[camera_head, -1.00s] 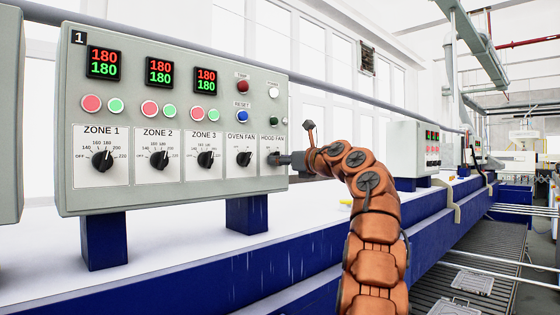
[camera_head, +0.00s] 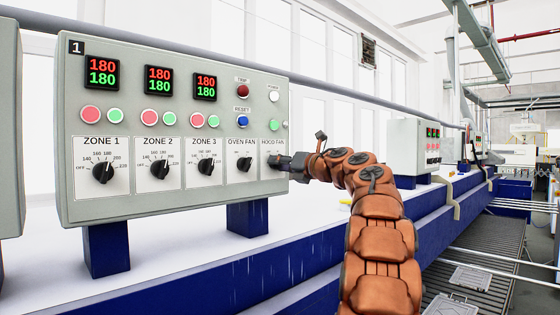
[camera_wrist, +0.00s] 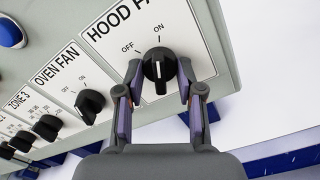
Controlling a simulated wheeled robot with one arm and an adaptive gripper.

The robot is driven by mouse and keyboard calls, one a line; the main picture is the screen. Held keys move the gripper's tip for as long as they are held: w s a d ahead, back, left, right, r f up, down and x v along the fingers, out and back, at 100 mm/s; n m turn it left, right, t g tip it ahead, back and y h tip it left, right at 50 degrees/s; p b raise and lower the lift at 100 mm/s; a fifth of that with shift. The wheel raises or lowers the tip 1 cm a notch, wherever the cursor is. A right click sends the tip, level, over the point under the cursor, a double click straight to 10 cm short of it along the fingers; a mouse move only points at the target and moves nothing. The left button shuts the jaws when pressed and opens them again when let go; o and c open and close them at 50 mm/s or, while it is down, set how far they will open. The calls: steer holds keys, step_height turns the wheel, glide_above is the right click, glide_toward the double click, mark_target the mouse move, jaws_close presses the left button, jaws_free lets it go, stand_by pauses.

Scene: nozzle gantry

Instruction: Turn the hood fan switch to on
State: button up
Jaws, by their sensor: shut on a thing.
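The hood fan switch (camera_wrist: 160,70) is a black knob with a white pointer line on the panel's lower right plate. In the wrist view its pointer looks lined up with the ON mark, with OFF to the left. My gripper (camera_wrist: 160,82) has one finger on each side of the knob and is shut on it. In the head view my gripper (camera_head: 286,162) reaches the panel (camera_head: 215,120) from the right and hides most of the hood fan knob.
The oven fan knob (camera_head: 243,162) sits just left, with several zone knobs beyond it. A blue reset button (camera_head: 242,118) and red trip lamp (camera_head: 243,90) are above. Blue legs hold the panel over a white surface (camera_head: 185,240). Another panel (camera_head: 408,147) stands further right.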

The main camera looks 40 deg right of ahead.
stand_by(0.5)
steer(key=o, duration=1.2)
steer(key=shift+c, duration=0.2)
steer(key=s, duration=1.2)
steer(key=shift+a, duration=0.1)
